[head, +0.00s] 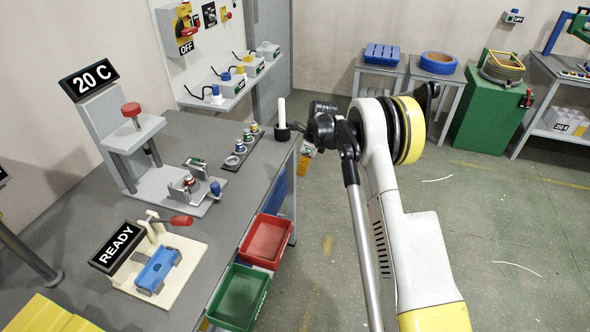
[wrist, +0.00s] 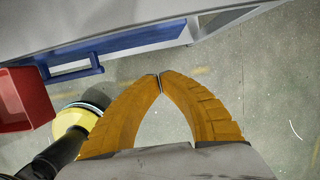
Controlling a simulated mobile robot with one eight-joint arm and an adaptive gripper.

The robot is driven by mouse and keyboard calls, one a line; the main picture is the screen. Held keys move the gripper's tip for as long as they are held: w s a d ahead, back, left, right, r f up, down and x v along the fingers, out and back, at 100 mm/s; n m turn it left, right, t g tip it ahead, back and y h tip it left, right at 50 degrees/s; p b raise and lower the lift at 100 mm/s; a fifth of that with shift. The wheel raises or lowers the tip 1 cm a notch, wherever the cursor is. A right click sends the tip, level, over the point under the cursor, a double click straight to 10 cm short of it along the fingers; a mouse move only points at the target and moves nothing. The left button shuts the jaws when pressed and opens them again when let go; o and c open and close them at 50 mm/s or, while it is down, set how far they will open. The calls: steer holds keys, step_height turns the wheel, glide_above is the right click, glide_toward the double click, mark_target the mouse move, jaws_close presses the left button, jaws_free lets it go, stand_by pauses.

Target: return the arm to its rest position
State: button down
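My arm (head: 385,190) reaches up in front of the bench, over the aisle at its right edge. My gripper (head: 302,170) points down just past the bench's right edge, partly hidden behind my wrist. In the wrist view its two orange fingers (wrist: 160,80) curve together and touch at the tips. Nothing shows between them; only floor is seen through the gap. My gripper is shut and empty, apart from the bench and the bins.
The grey bench (head: 75,215) holds a press, a blue part in a fixture (head: 157,268) and a black holder with a white rod (head: 282,115). Red (head: 266,240) and green (head: 240,297) bins hang at its side. The floor (head: 500,230) to the right is clear. A green cabinet (head: 485,115) stands behind.

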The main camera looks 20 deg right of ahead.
steer(key=s+a+r+n+t, duration=0.1)
steer(key=s+r+n, duration=0.2)
steer(key=r, duration=0.3)
steer(key=s+a+r+n+h, duration=0.1)
steer(key=s+r+n, duration=0.1)
steer(key=s+r, duration=0.35)
steer(key=s+a+r+n+t, duration=0.1)
steer(key=r+n, duration=0.2)
steer(key=r, duration=0.5)
steer(key=s+a+r+n+t, duration=0.1)
steer(key=s+r+n, duration=0.3)
steer(key=s, duration=0.3)
steer(key=s+a+r+n, duration=0.1)
steer(key=s+r+n, duration=0.25)
steer(key=s, duration=0.35)
steer(key=s+a+f+n+t+h, duration=0.1)
steer(key=s+f+n+t, duration=0.1)
steer(key=s+n, duration=0.7)
steer(key=s+f, duration=0.1)
steer(key=s, duration=0.7)
steer(key=shift+s+a+t, duration=0.15)
steer(key=shift+s+t, duration=0.1)
steer(key=shift+t, duration=0.05)
